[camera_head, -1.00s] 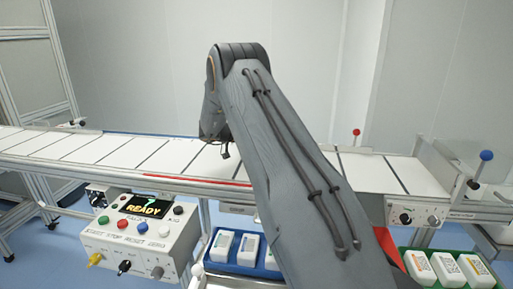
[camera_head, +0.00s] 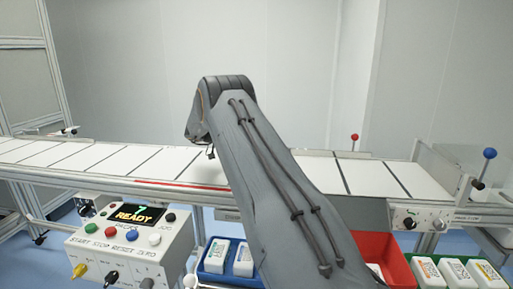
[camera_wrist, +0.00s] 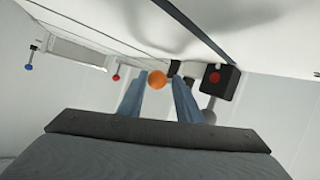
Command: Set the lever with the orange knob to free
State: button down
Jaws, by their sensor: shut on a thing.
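The orange knob (camera_wrist: 157,80) shows in the wrist view, between the blue-grey fingers of my gripper (camera_wrist: 158,84). My gripper is shut on the knob. The lever's rod under the knob is not clearly visible, nor is any marking of its positions. In the head view my arm hides the gripper, the orange knob and its lever.
A white conveyor (camera_head: 80,157) runs across the head view. A control box (camera_head: 130,235) with a READY display stands at lower left. A blue-knobbed lever (camera_head: 489,153) and a red-knobbed lever (camera_head: 354,138) stand right. A red bin (camera_head: 390,258) sits at lower right.

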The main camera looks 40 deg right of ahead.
jog(key=shift+w+d+r, duration=0.15)
jog(key=shift+d+r, duration=0.05)
jog(key=shift+r, duration=0.05)
jog(key=c, duration=1.2)
grip_release()
jog(key=shift+d+f, duration=0.15)
jog(key=shift+d, duration=0.05)
jog(key=shift+a, duration=0.25)
jog(key=shift+w+a, duration=0.1)
jog(key=shift+a, duration=0.1)
jog(key=b+v, duration=0.1)
jog(key=v, duration=0.6)
jog(key=shift+a, duration=0.15)
